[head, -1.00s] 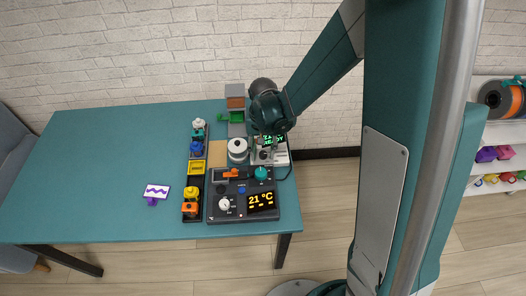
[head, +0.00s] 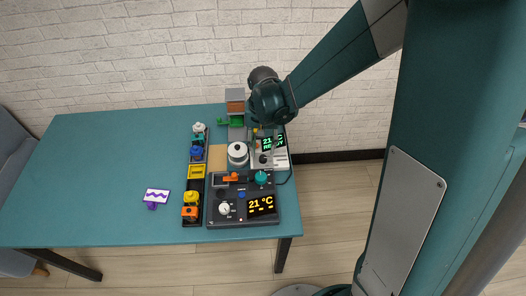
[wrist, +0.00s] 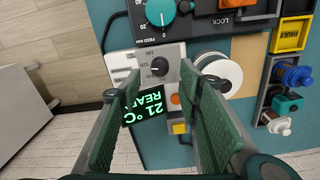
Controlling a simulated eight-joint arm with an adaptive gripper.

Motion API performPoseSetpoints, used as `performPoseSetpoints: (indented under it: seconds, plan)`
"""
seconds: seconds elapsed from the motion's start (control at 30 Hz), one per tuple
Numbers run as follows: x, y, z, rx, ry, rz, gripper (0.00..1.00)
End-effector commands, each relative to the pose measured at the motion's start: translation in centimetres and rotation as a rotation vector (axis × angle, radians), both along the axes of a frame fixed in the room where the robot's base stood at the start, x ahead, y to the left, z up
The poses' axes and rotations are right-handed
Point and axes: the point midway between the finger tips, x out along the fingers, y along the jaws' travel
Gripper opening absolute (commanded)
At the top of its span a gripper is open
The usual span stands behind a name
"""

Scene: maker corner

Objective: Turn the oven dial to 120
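A pale box (head: 281,159) with a green display (head: 273,144) reading 21 °C and READY stands at the right rear of the table. In the head view my gripper (head: 264,144) hides part of the box.
A white spool (head: 237,148) stands left of the pale box. A rack with coloured pieces (head: 196,171) lies farther left. A grey and brown stand (head: 235,103) is behind. A purple-marked sign (head: 157,195) stands at the left. The table's left side is clear.

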Motion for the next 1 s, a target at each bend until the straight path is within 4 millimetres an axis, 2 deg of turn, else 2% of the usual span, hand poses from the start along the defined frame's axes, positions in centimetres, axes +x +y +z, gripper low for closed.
performPoseSetpoints:
  seconds: [0.3,0.5,0.7,1.0]
  plan:
    - [0.0,0.0,3.8,0.0,0.0,0.0,0.35]
    - [0.0,0.0,5.6,0.0,0.0,0.0,0.35]
    - [0.0,0.0,6.5,0.0,0.0,0.0,0.35]
    - [0.0,0.0,6.6,0.0,0.0,0.0,0.35]
